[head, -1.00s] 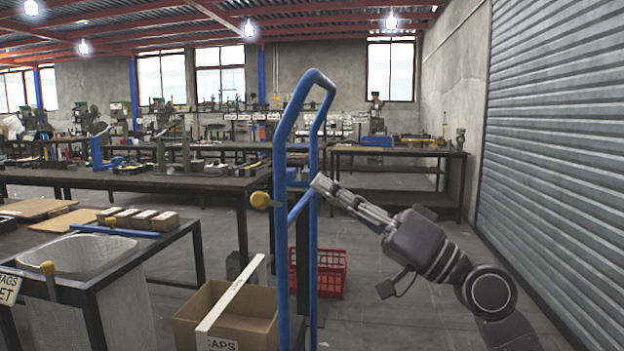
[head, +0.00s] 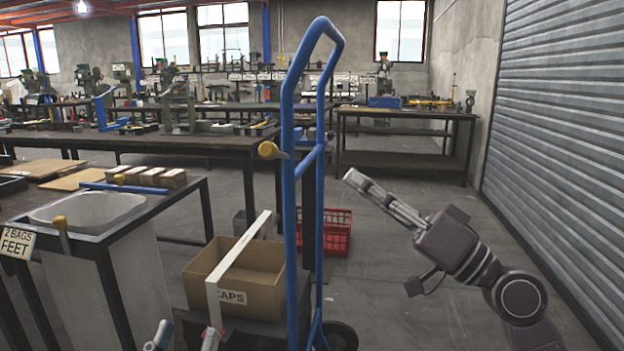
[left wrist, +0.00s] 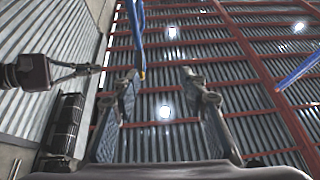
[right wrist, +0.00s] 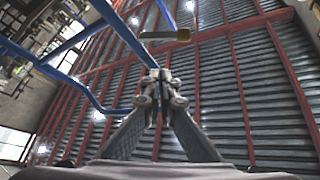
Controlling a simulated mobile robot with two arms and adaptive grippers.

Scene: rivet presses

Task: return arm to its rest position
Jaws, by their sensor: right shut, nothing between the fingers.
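My right gripper (head: 350,177) reaches in from the right in the head view, to the right of the blue hand truck frame (head: 292,190). Its fingers are together and empty; they also meet in the right wrist view (right wrist: 158,88). My left gripper (head: 186,338) shows only its fingertips at the bottom edge of the head view, below the cardboard box. In the left wrist view its fingers (left wrist: 165,85) stand wide apart with nothing between them. The rest of the left arm is out of the head view.
The cardboard box (head: 262,296) marked CAPS sits left of the truck's uprights, with a pale bar (head: 240,254) across it. A red crate (head: 337,235) stands behind the truck. A black-framed bin stand (head: 195,205) is at left. Floor near the shutter (head: 560,130) is open.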

